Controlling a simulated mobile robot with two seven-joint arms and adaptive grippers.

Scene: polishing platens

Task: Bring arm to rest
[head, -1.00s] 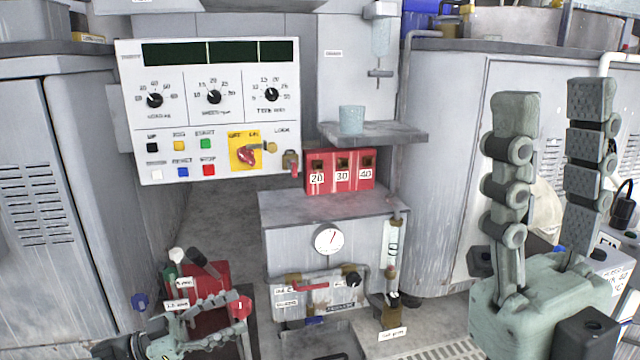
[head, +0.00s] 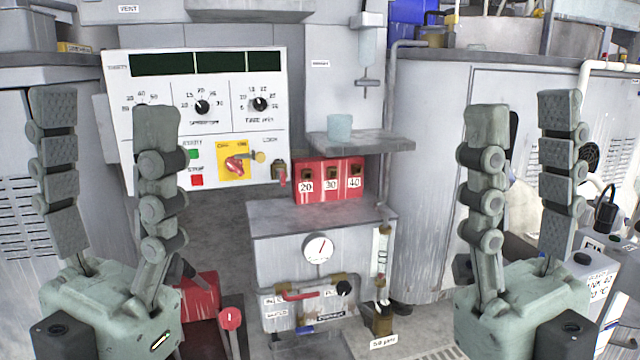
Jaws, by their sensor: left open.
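My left gripper (head: 107,155) stands upright at the left of the head view, fingers pointing up and spread wide with nothing between them. It covers the left part of the control panel (head: 275,115) in the picture. My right gripper (head: 525,155) stands upright at the right, its fingers also spread wide and empty. It is in front of the grey cabinet (head: 430,180). Both grippers are at about the same height and look alike. Neither visibly touches anything.
Between the grippers stand a grey box with a gauge (head: 318,248), a red block marked 20, 30, 40 (head: 328,192), and a shelf (head: 385,142) with a light blue cup (head: 339,128). A red object (head: 200,300) sits low behind my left gripper. White containers (head: 598,270) stand at far right.

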